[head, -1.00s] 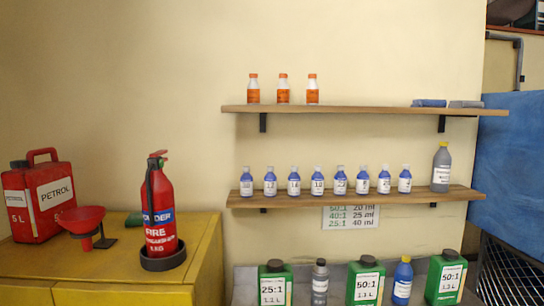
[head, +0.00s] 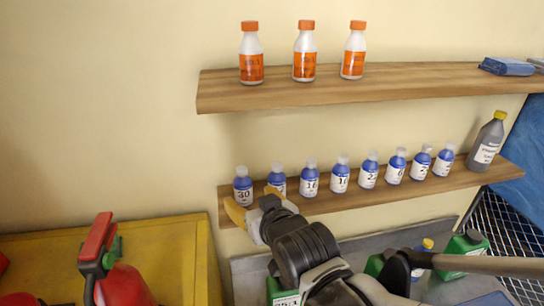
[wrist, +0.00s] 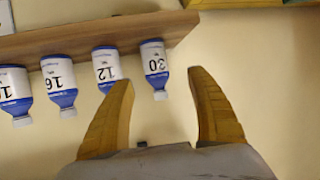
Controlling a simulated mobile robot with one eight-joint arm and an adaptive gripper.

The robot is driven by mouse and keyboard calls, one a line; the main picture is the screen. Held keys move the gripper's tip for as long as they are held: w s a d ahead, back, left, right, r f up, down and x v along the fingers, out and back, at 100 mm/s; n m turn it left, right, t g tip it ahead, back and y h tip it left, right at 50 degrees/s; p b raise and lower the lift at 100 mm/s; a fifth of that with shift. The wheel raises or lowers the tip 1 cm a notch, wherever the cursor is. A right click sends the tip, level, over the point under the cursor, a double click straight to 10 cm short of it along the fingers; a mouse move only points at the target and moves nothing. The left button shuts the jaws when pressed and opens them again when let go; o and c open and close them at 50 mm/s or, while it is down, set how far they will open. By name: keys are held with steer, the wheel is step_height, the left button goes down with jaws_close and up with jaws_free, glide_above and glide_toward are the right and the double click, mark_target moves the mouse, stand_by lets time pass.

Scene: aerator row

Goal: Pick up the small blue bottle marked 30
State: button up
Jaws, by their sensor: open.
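The small blue bottle marked 30 (head: 243,188) stands upright at the left end of the lower wooden shelf (head: 400,195), with a white label and pale cap. In the wrist view, which shows the shelf upside down, the bottle marked 30 (wrist: 154,66) appears between the two spread fingertips (wrist: 160,80), nearer the left one. No finger visibly grips it. The bottle marked 12 (wrist: 107,68) is beside it.
Several similar blue bottles (head: 310,181) run rightward along the shelf to a grey bottle (head: 488,143). An upper shelf (head: 330,85) above holds three orange-labelled bottles (head: 304,52). A red extinguisher (head: 122,285) stands lower left. The wall left of the shelf is clear.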

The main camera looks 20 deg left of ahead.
mark_target(246, 191)
steer(key=x, duration=0.3)
steer(key=shift+w+f, duration=0.15)
steer(key=shift+f, duration=0.05)
steer(key=x, duration=0.5)
steer(key=shift+w+d+f, duration=0.1)
steer(key=shift+w, duration=0.3)
steer(key=shift+s+d, duration=0.1)
steer(key=c, duration=1.3)
